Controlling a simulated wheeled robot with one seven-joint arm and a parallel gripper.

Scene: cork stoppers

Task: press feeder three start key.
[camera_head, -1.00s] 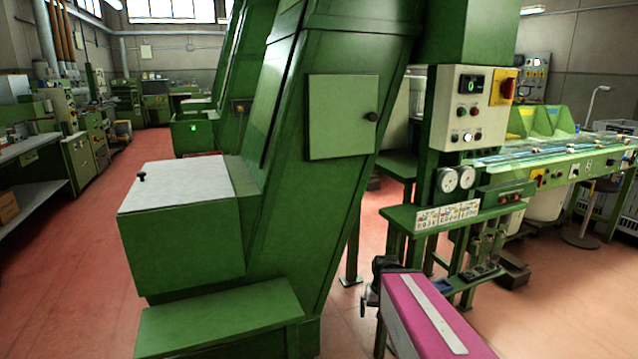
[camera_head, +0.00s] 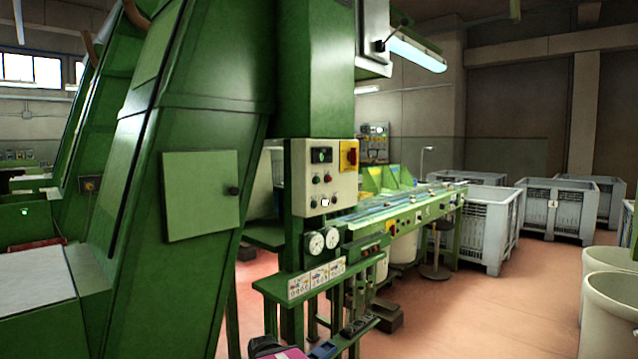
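A cream control panel (camera_head: 324,178) is mounted on a green machine column right of the middle. It carries a small dark display with a green digit (camera_head: 321,155), a red rotary switch on a yellow plate (camera_head: 349,155), and several small round keys and knobs below. A red key (camera_head: 328,178) and a darker key beside it sit in the middle row. The labels are too small to read, so I cannot tell which key is the feeder three start key. My gripper is not in view.
A green inclined feeder (camera_head: 190,120) fills the left. Two round gauges (camera_head: 316,243) and a green shelf sit under the panel. A magenta-topped object (camera_head: 285,353) lies low in front. Grey crates (camera_head: 490,230) and pale bins (camera_head: 610,300) stand right. Red floor (camera_head: 500,300) is open there.

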